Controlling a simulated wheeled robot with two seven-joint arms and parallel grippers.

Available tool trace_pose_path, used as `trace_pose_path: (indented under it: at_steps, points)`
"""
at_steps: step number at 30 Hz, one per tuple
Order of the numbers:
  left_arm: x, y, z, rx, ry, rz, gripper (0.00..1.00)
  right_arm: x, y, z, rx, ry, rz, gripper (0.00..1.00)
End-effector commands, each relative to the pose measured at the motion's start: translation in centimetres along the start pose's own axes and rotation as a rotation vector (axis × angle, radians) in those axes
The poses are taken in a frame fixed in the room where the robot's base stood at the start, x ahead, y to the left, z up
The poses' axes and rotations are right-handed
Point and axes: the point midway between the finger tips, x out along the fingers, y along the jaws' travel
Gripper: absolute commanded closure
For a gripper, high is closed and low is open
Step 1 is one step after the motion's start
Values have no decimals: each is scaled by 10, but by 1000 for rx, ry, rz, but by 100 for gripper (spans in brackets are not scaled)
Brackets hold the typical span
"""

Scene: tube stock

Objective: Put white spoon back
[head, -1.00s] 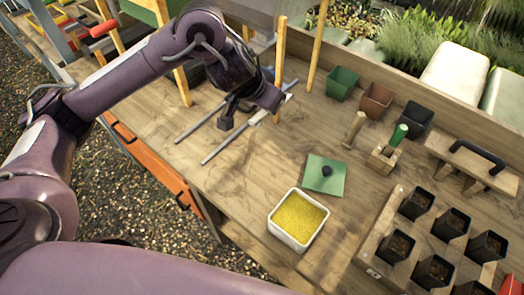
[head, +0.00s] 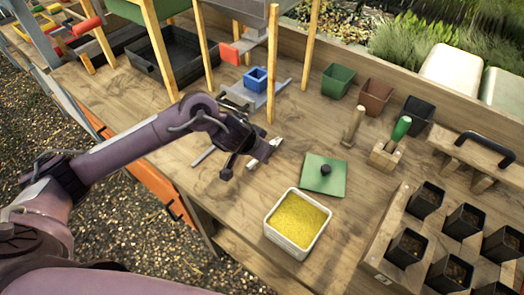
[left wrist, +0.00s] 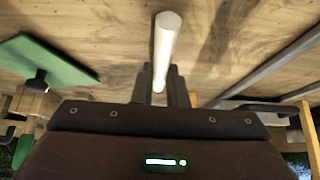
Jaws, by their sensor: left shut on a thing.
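My left gripper (head: 246,161) is over the middle of the bench, shut on the white spoon. The spoon (head: 275,142) shows in the head view only as a small pale piece beside the fingers. In the left wrist view a white rod-like part of it (left wrist: 167,38) sticks out beyond the dark fingers (left wrist: 166,85); the rest is hidden. The gripper is to the left of the green lid (head: 322,176) with a black knob, and behind and left of the white tub of yellow grains (head: 297,222). My right gripper is out of view.
Grey rails (head: 284,88) lie partly behind my arm, near a blue square pot (head: 257,77) and wooden posts (head: 274,62). A wooden dibber (head: 352,125), a green-handled tool (head: 400,129), small pots and a tray of black pots stand to the right.

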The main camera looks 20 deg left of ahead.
Motion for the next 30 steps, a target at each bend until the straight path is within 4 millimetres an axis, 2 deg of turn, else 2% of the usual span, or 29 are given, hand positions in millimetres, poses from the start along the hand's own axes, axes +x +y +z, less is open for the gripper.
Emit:
trace_pose_path:
  at_steps: [12,13,18,26,30]
  points:
    - [5,0,3,-1,1,-1,100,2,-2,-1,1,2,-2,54]
    - [5,0,2,-1,2,-1,85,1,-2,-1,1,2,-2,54]
    - [4,0,2,-1,2,-1,66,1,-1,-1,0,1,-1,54]
    - [4,0,2,-1,2,-1,66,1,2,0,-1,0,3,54]
    - [-8,-1,0,0,2,0,66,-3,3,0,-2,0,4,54]
